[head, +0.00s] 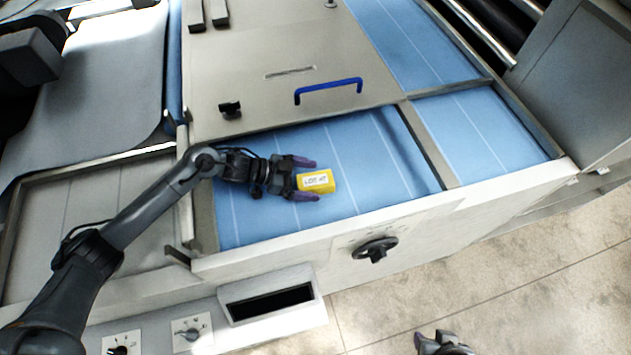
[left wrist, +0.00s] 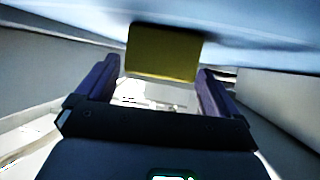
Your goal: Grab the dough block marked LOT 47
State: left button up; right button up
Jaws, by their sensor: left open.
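The yellow dough block (head: 329,186) lies on the blue belt and carries a white label whose blurred print appears to read LOT 47. My left gripper (head: 312,180) is open, with one purple finger on each side of the block's near end. In the left wrist view the block (left wrist: 160,54) is between and just ahead of the two fingertips (left wrist: 162,75), its face dark yellow. Contact between the fingers and the block cannot be made out. What looks like my right gripper (head: 441,344) is cut off at the bottom edge, over the floor.
A steel cover with a blue handle (head: 328,91) borders the belt (head: 375,150) at the back. A white front rail (head: 300,242) with a black handwheel (head: 375,249) runs along the near side. A steel divider (head: 429,145) crosses the belt to the right. Belt right of the block is clear.

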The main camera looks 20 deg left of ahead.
pick_arm(q)
jog(key=shift+c, duration=0.3)
jog(key=c, duration=1.2)
jog(key=shift+c, duration=0.2)
jog(key=shift+r, duration=0.1)
